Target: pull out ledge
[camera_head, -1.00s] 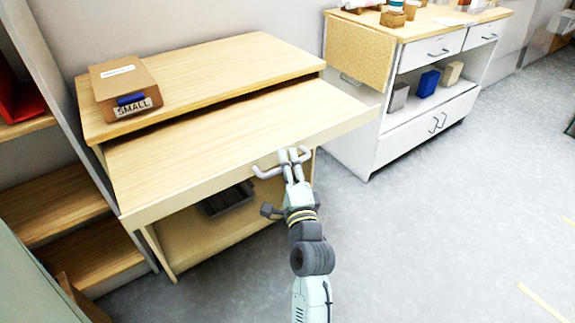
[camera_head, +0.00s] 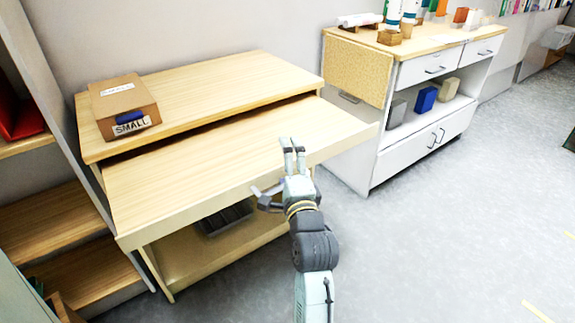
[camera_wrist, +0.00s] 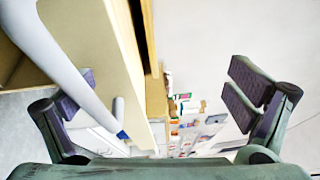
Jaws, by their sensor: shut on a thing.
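The ledge (camera_head: 220,155) is a pale wooden board that sticks out toward me from under the desk top (camera_head: 220,80). My gripper (camera_head: 293,146) is at its front edge, right of the middle. In the wrist view, the pale bar handle (camera_wrist: 62,62) runs slantwise along the ledge's front. It passes by the left finger of my gripper (camera_wrist: 165,108), which is shut on it. The fingers look wide apart there, and the right finger shows no contact.
A cardboard box marked SMALL (camera_head: 125,105) sits on the desk top at left. A dark crate (camera_head: 227,217) is on the lower shelf. A white cabinet (camera_head: 412,157) stands close to the right. The grey floor (camera_head: 450,235) in front and right is clear.

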